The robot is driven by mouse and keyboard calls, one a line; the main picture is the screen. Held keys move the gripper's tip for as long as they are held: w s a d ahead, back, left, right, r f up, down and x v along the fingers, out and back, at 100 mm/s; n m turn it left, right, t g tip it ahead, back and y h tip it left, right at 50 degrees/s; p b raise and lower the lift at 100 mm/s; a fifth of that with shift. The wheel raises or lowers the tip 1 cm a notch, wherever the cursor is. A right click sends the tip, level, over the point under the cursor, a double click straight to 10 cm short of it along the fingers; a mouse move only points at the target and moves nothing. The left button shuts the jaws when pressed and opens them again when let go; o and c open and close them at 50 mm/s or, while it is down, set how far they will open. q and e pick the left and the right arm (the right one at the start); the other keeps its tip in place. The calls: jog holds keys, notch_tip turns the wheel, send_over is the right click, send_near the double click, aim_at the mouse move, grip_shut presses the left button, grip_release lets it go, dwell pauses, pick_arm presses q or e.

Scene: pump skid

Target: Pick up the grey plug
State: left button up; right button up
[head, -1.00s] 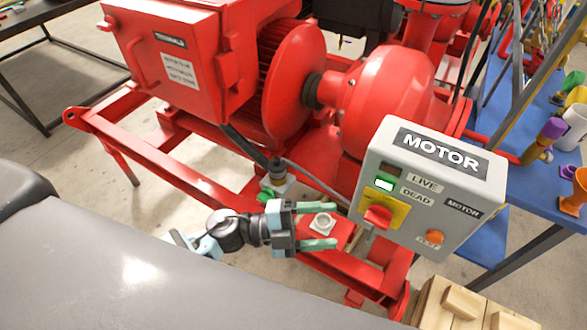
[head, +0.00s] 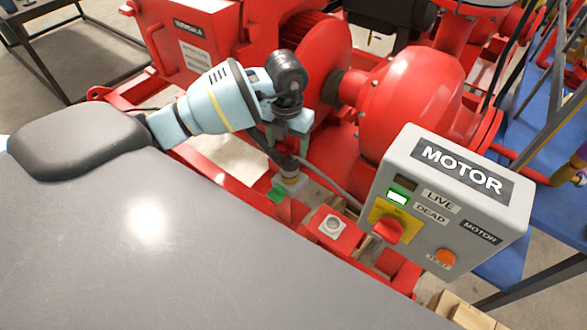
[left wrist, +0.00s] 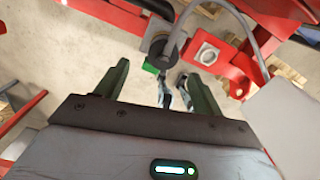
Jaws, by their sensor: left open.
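The grey plug (head: 290,168) stands upright in a pale square socket on the red frame, with a grey cable running from it. In the left wrist view the plug (left wrist: 164,47) shows as a dark round body beyond the fingertips. My left gripper (head: 287,132) is above the plug, pointing down, apart from it as far as I can tell. In the left wrist view its two green fingers (left wrist: 155,74) are spread with no plug between them. My right gripper is not in view.
A green part (head: 277,195) sits beside the plug's socket. An empty pale socket (head: 332,225) is on the red plate to the right. The grey MOTOR box (head: 455,195) stands further right. The red motor and pump housing (head: 400,105) rise behind.

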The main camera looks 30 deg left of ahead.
aim_at(290, 164)
pick_arm(q)
jog(key=shift+w+d+f, duration=0.1)
jog(key=shift+d+f, duration=0.05)
jog(key=shift+f, duration=1.85)
jog(key=shift+d+f, duration=0.1)
jog(key=shift+f, duration=1.85)
jog(key=c, duration=1.2)
